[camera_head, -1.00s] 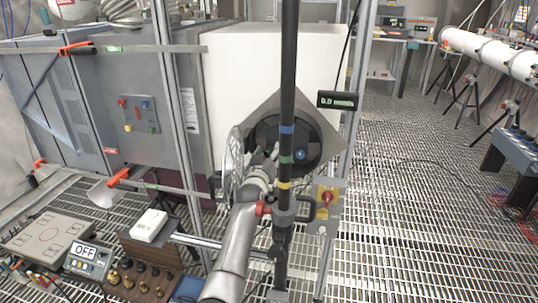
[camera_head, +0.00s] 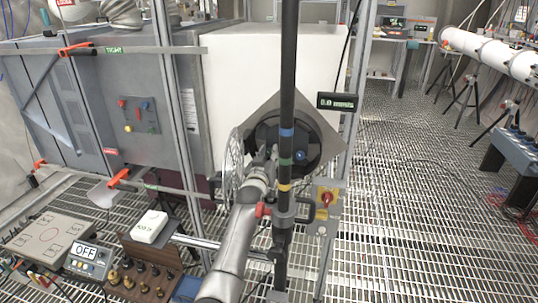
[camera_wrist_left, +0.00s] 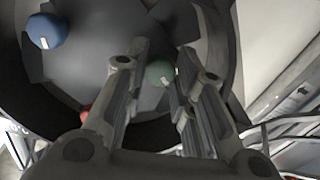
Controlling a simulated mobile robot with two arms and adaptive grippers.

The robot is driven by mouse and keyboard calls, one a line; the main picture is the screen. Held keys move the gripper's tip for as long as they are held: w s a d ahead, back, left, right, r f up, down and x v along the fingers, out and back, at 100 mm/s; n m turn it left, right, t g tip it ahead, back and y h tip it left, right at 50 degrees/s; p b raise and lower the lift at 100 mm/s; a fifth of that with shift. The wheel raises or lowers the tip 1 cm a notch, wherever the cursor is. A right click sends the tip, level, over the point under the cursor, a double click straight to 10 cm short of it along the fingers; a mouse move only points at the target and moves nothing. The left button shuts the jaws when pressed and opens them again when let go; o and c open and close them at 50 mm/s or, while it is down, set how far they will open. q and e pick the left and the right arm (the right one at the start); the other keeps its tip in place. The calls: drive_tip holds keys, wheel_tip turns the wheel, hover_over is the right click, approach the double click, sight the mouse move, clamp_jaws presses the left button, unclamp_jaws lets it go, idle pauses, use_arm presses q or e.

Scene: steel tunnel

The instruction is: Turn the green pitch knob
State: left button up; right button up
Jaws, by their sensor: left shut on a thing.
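The green pitch knob (camera_wrist_left: 160,73) sits between the two fingers of my left gripper (camera_wrist_left: 152,85) in the left wrist view, with a small white mark on it. The fingers are closed on the knob. In the head view, my left gripper (camera_head: 268,155) reaches to the dark round hub on the white duct, and I cannot make out the green knob there. A blue knob (camera_wrist_left: 47,30) is at the upper left of the wrist view and also shows in the head view (camera_head: 299,155). A red knob (camera_wrist_left: 85,114) is partly hidden behind a finger. My right gripper is not in view.
A dark pole (camera_head: 287,90) with coloured bands stands in front of the hub. A clear round disc (camera_head: 233,165) is close left of my gripper. A yellow box with a red switch (camera_head: 326,200) is at the lower right. Open grating lies to the right.

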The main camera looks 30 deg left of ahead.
use_arm(q)
drive_tip(key=m, duration=0.3)
drive_tip(key=shift+r+p, duration=0.1)
drive_tip(key=shift+p, duration=0.2)
drive_tip(key=shift+m, duration=1.9)
drive_tip(key=o, duration=1)
drive_tip(key=shift+o, duration=0.2)
drive_tip(key=shift+s, duration=0.1)
